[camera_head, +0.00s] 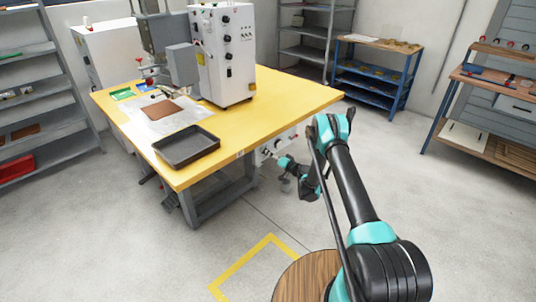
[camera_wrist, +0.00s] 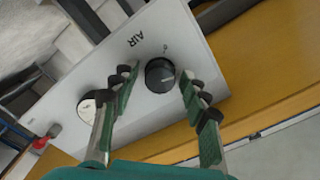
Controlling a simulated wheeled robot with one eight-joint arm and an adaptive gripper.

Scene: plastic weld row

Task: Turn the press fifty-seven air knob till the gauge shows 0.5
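The black air knob (camera_wrist: 160,75) sits on a pale grey panel (camera_wrist: 185,35) marked AIR in the wrist view. A light pointer line shows on its face. The gauge (camera_wrist: 87,106) is a white round dial beside it, partly hidden behind my left finger; its reading cannot be made out. My gripper (camera_wrist: 158,77) is open, with one finger on each side of the knob and a visible gap on both sides. In the head view, my arm reaches to the white box (camera_head: 268,151) under the table edge, where the knob is too small to tell.
The yellow table (camera_head: 290,95) carries a white control cabinet (camera_head: 228,60), a dark tray (camera_head: 185,147) and a brown piece on a pale sheet. Its edge lies close to the panel. A red knob (camera_wrist: 54,130) shows in the wrist view. The floor to the right is clear.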

